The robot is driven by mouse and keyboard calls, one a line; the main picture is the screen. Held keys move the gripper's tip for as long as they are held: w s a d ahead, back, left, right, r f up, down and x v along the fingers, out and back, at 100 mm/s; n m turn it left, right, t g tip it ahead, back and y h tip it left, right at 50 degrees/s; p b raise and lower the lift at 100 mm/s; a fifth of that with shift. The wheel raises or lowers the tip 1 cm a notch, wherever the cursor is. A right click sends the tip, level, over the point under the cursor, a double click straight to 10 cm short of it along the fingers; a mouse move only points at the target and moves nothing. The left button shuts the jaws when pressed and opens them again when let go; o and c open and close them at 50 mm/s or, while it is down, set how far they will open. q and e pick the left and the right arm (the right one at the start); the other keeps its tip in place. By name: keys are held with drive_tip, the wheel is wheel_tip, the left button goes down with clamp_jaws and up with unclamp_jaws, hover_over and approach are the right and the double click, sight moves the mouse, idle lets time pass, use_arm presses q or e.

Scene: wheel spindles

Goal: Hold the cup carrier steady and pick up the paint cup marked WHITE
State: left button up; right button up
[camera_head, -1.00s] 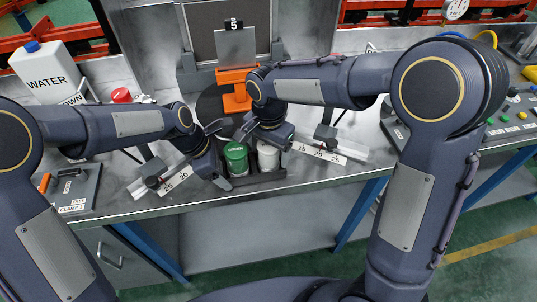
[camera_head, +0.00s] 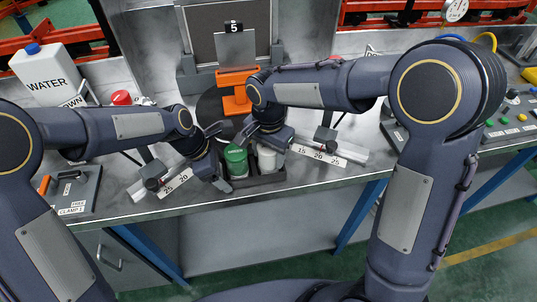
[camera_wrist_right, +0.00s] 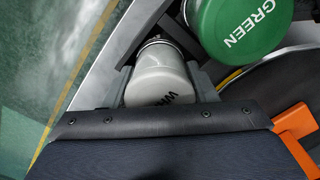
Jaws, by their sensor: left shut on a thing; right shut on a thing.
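The dark cup carrier (camera_head: 262,183) stands on the bench near its front edge. It holds a green-lidded cup (camera_head: 236,162), lettered GREEN in the right wrist view (camera_wrist_right: 240,25). The paint cup marked WHITE (camera_head: 267,160) is beside it on the right. Its lettering is partly hidden in the right wrist view (camera_wrist_right: 158,78). My right gripper (camera_wrist_right: 161,80) is shut on the white cup, one finger on each side. I cannot tell whether the cup is clear of the carrier's floor. My left gripper (camera_head: 223,182) is shut on the carrier's left side.
A round dark turntable (camera_head: 211,108) with an orange fixture (camera_head: 237,92) is just behind the cups. Scaled rails (camera_head: 320,153) flank the carrier. A WATER jug (camera_head: 45,75) is at the back left, and a button panel (camera_head: 505,118) is at the right.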

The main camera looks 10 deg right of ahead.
wheel_tip(320, 180, up, 10)
drive_tip(key=shift+f, duration=0.1)
use_arm(q)
drive_tip(key=o, duration=1.1)
drive_tip(key=shift+r, duration=0.1)
drive_tip(key=v, duration=1.1)
drive_tip(key=shift+a+r, duration=0.25)
drive_tip(key=shift+r, duration=0.1)
